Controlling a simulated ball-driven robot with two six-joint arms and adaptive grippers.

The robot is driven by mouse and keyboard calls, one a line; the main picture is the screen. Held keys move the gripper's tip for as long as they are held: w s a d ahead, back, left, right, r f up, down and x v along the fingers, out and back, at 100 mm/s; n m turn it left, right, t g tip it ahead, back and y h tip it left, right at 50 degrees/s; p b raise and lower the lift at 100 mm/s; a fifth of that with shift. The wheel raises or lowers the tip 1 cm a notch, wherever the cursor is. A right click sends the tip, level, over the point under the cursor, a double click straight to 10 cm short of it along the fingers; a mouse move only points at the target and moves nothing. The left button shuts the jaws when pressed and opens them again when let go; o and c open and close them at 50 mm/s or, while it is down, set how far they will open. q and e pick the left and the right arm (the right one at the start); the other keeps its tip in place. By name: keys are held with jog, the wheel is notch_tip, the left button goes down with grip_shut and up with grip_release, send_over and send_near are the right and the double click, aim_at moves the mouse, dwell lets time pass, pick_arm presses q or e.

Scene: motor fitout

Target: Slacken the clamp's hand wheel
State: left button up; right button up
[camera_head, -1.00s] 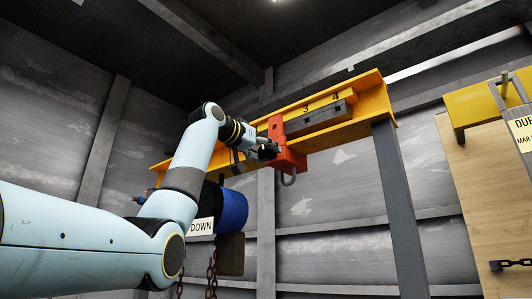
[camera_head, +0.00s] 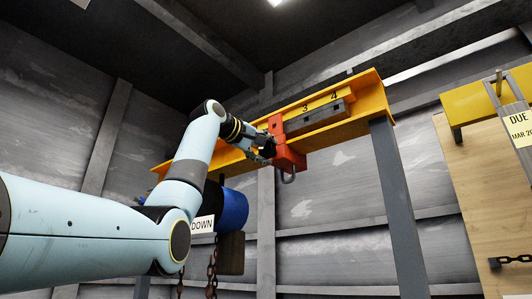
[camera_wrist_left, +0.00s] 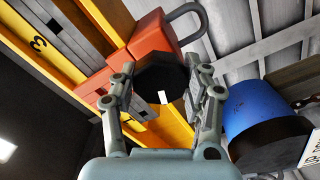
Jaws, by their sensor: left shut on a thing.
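The red-orange clamp (camera_head: 289,157) sits on the yellow overhead beam, with a grey shackle (camera_head: 289,176) hanging below it. It also shows in the left wrist view (camera_wrist_left: 151,38). The dark round hand wheel (camera_wrist_left: 160,80) is on the clamp's near side, with a small white mark on it. My left gripper (camera_head: 266,150) is at the clamp, its two fingers on opposite sides of the wheel, shut on it. In the head view the gripper mostly hides the wheel. My right gripper is in neither view.
The yellow beam (camera_head: 363,93) carries the numbers 3 and 4 beside a grey block (camera_head: 316,117). A grey post (camera_head: 398,200) holds it up. A blue hoist drum (camera_head: 234,209) with a DOWN label and rusty chains hangs below and left. A wooden board (camera_head: 478,205) stands at right.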

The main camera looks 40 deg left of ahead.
pick_arm(q)
jog(key=n+b, duration=0.1)
jog(key=n, duration=0.2)
jog(key=shift+n, duration=0.4)
jog(key=n+b, duration=0.2)
jog(key=n, duration=0.2)
jog(key=shift+f+n, duration=0.1)
jog(key=shift+n, duration=0.2)
jog(key=n+b, duration=0.1)
jog(key=n, duration=0.3)
jog(key=shift+b, duration=0.3)
jog(key=shift+n+b, duration=0.35)
jog(key=shift+n, duration=0.95)
jog(key=shift+f+n, duration=0.1)
jog(key=shift+n, duration=0.3)
jog(key=o, duration=1.2)
jog(key=shift+c, duration=0.2)
